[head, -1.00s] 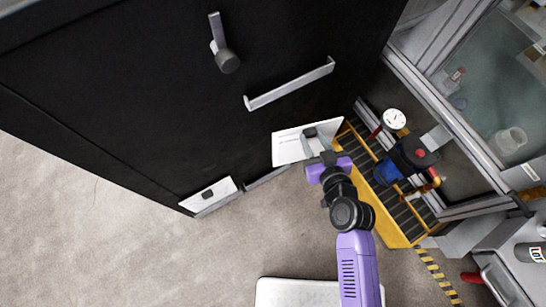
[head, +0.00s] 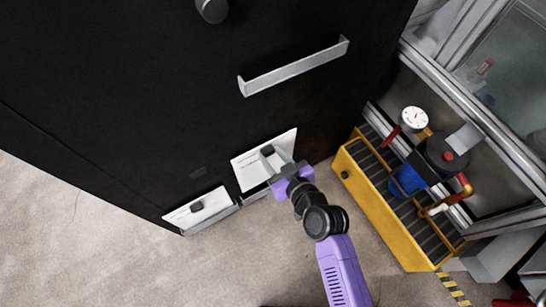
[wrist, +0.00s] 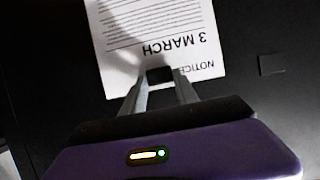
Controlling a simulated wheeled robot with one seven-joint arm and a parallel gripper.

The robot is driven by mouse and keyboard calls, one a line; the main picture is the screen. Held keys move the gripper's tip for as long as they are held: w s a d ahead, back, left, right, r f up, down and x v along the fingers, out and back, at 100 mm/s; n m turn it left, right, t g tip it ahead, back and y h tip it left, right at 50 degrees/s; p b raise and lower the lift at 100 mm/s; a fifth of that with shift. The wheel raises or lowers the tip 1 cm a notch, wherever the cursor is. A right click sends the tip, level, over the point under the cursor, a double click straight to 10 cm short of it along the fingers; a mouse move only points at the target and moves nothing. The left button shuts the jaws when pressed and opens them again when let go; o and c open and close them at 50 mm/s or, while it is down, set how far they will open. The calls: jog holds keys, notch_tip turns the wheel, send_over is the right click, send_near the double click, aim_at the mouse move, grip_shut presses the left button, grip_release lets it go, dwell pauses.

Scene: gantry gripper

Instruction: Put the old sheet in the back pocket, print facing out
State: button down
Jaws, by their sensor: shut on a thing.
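My gripper (head: 272,158) is shut on a white printed sheet (head: 246,174), low in front of the black panel. In the wrist view the sheet (wrist: 165,30) shows its print facing the camera, upside down, reading "NOTICE" and "3 MARCH". A dark block (wrist: 160,76) shows between the fingers. A second white sheet (head: 180,216) with a dark clip-like piece stands in a low grey holder at the left. A low grey strip (head: 254,196), perhaps a pocket, runs just below the held sheet. Whether the sheet's lower edge is inside it, I cannot tell.
The black panel (head: 110,90) carries a grey bar-like rail (head: 295,68) higher up and a dark knob (head: 212,8). A yellow tray (head: 375,205) with a blue pump (head: 410,178) and gauge (head: 414,119) stands close on the right. The floor at left is clear.

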jog(key=shift+f, duration=0.15)
notch_tip(320, 180, down, 6)
jog(key=b, duration=0.6)
jog(key=shift+r, duration=0.25)
notch_tip(320, 180, down, 8)
jog(key=b, duration=0.8)
dwell(4.5)
jog(key=c, duration=0.9)
grip_release()
jog(key=shift+o, duration=0.2)
jog(key=p+v, duration=0.2)
jog(key=v, duration=0.5)
jog(key=shift+s+d, duration=0.25)
jog(key=shift+s, duration=0.05)
